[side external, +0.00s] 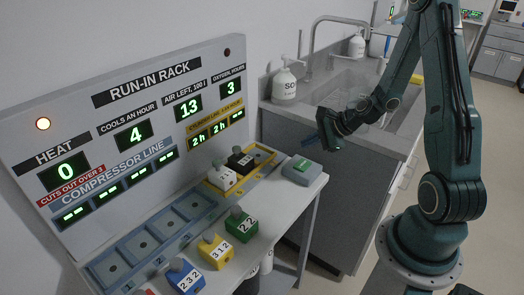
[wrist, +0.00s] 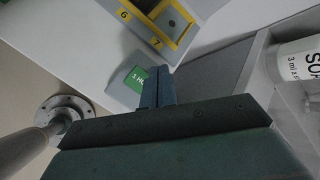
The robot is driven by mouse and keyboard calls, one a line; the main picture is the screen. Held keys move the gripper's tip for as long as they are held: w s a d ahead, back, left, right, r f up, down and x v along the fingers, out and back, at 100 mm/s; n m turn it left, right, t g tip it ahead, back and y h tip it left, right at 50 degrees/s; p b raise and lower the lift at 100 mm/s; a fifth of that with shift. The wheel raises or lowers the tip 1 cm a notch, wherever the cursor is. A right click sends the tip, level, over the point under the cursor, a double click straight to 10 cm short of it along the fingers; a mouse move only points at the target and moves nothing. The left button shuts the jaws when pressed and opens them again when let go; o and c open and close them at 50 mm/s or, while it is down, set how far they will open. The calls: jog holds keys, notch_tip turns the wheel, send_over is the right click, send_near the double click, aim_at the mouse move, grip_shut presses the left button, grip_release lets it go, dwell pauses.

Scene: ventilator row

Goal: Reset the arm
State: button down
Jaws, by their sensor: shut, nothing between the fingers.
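My gripper (side external: 326,132) hangs in the air above and to the right of the work table, near the sink counter. Its two blue fingers are together with nothing between them, and they also show closed in the wrist view (wrist: 157,88). Below it, a grey box with a green top label (side external: 302,168) sits at the right end of the table. In the wrist view the same green label (wrist: 137,78) shows just left of my fingertips, partly hidden by them.
The run-in rack panel (side external: 130,115) stands behind the table with lit displays. White and black blocks sit in the yellow-framed holder (side external: 210,190); the blue-framed slots (side external: 150,240) look empty. Green (side external: 242,226), yellow (side external: 215,252) and blue (side external: 185,278) blocks stand in front. A soap bottle (side external: 284,85) stands by the sink.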

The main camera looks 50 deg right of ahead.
jog(key=shift+w+a+r+n, duration=0.1)
jog(key=shift+a+r+n, duration=0.2)
jog(key=shift+r, duration=0.05)
jog(key=s+a+r+n+g, duration=0.3)
jog(key=s+a+r+n, duration=0.1)
jog(key=a+r+n, duration=0.9)
jog(key=s+a+r+n+h, duration=0.1)
jog(key=s+a+r+n, duration=0.1)
jog(key=s+r+n, duration=0.2)
jog(key=s+a+r+n+h, duration=0.1)
jog(key=s+r+n, duration=0.4)
jog(key=s, duration=0.6)
jog(key=shift+a+n, duration=0.6)
jog(key=shift+n, duration=0.4)
jog(key=shift+w, duration=0.2)
dwell(3.3)
